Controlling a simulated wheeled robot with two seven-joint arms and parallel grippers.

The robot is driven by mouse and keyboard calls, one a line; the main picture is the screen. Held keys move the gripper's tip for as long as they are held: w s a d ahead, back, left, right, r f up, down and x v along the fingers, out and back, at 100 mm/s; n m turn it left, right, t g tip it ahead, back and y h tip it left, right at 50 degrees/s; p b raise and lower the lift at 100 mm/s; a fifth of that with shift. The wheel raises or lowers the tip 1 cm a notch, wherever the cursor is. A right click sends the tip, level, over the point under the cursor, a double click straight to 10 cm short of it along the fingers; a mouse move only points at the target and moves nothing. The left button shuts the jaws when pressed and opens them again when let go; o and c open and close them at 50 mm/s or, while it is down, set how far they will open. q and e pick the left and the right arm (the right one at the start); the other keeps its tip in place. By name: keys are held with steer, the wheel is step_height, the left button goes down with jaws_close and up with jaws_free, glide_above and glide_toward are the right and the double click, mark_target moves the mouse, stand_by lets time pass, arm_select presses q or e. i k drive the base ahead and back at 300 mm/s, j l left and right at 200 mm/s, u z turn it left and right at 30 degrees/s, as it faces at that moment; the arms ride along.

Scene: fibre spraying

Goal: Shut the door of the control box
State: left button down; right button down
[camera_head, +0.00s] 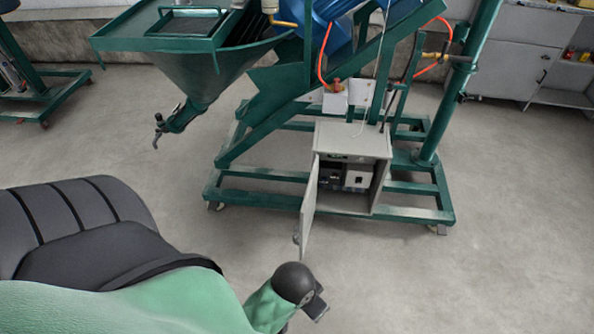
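The control box (352,140) is a light grey cabinet low on the green machine frame, right of the middle of the head view. Its door (309,208) is hinged at the box's left front edge. It stands wide open, swung out towards me. Dark and white electrical parts show inside. A green and black arm of mine comes in from the lower left. A small black end piece (316,306) shows at its tip, below the door and apart from it in the picture. I cannot make out fingers there. My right gripper is out of view.
The green machine frame (262,174) stands around the box, with a hopper (205,68) at upper left. Orange hoses and cables hang above the box. Grey cabinets (515,50) stand at the back right. The concrete floor in front and to the right is clear.

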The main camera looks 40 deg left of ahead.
mark_target(304, 209)
steer(key=k+j, duration=0.1)
steer(key=j, duration=1)
steer(key=k+j, duration=0.15)
steer(key=j, duration=0.4)
steer(key=k+j, duration=0.1)
steer(key=j, duration=0.4)
steer(key=i+j+z, duration=0.05)
